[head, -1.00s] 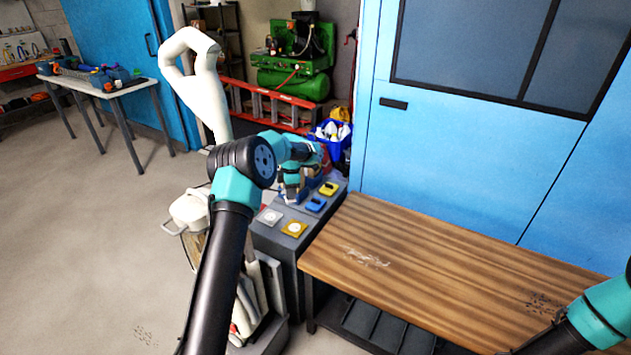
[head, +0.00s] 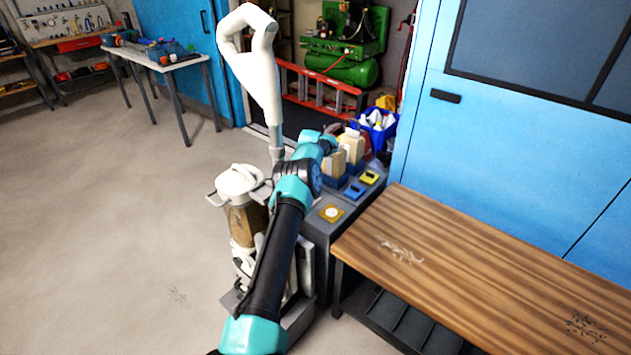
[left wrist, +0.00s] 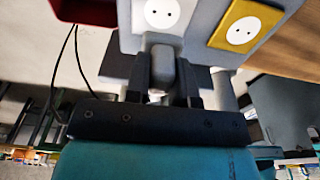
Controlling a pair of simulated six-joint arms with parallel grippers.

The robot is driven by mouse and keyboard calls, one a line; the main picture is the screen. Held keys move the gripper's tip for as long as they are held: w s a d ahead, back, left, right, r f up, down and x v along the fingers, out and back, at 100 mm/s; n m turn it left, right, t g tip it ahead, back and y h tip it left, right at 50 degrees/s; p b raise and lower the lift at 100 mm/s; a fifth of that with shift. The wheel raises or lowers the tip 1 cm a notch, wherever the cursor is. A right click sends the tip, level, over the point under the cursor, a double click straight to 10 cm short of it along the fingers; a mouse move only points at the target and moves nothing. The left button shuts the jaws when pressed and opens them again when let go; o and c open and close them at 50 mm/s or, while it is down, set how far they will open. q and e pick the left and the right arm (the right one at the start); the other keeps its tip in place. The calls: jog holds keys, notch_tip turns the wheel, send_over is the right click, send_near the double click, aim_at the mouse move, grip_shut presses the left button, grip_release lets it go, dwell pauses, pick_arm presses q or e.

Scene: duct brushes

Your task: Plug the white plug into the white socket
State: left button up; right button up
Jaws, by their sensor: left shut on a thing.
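In the left wrist view, my left gripper (left wrist: 162,82) is shut on the pale white-grey plug (left wrist: 163,62), with a finger on each side. The white socket (left wrist: 162,14) is just beyond the plug at the top edge, its two holes visible. The plug's front end is close to the lower edge of the socket plate; I cannot tell whether they touch. In the head view, my left arm hides the white socket, the plug and the fingertips. My right gripper is not in view.
A yellow socket (left wrist: 243,30) is right of the white one; it also shows in the head view (head: 331,212). Blue (head: 354,191) and yellow (head: 369,177) pieces sit behind it on the grey cabinet. A white vacuum-like machine (head: 240,185) stands left. The wooden bench (head: 460,270) is clear.

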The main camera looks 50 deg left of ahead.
pick_arm(q)
jog(key=shift+f, duration=0.2)
jog(key=shift+f, duration=2.7)
jog(key=shift+f, duration=0.55)
dwell(0.5)
jog(key=o, duration=1)
jog(key=shift+c, duration=0.2)
jog(key=r, duration=0.5)
jog(key=w+r, duration=0.1)
jog(key=r, duration=1)
jog(key=shift+w, duration=0.35)
jog(key=shift+r, duration=0.6)
